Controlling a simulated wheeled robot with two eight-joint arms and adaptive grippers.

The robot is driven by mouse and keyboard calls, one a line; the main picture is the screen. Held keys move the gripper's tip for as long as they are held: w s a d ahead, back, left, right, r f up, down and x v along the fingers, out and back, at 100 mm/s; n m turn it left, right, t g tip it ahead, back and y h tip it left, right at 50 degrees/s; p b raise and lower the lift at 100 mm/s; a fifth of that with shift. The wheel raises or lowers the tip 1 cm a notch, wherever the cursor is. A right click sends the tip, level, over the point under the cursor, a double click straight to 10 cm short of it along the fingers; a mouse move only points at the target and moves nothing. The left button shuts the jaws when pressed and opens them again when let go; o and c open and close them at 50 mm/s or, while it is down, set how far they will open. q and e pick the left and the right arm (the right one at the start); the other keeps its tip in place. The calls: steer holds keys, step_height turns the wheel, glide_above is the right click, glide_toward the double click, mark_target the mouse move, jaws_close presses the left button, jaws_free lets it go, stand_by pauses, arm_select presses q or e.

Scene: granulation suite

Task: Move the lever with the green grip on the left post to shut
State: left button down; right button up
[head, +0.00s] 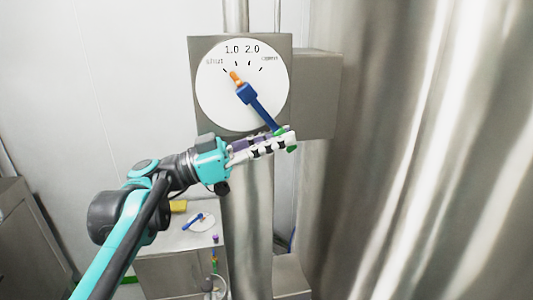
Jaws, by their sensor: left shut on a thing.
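A blue lever (264,111) is mounted on a round white dial (215,95) on the grey post box. It slants from its hub down to the right. Its orange pointer (235,77) points up and left, between the "shut" and "1.0" marks and closer to "shut". The green grip (280,131) is at the lever's lower end, partly hidden by my fingers; green also shows below them. My left gripper (283,141) reaches in from the left and is shut on the grip. My right gripper is not in view.
Below the dial runs a steel post (250,220). A large shiny steel surface (420,150) fills the right side. A plain wall is at left.

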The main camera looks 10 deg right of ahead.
arm_select(q)
steer(key=shift+d+r+h+b, duration=0.4)
steer(key=shift+d+h, duration=0.2)
steer(key=shift+h, duration=0.1)
steer(key=shift+r, duration=0.1)
steer(key=c, duration=1.5)
jaws_free()
steer(key=v, duration=1.2)
steer(key=shift+d, duration=0.1)
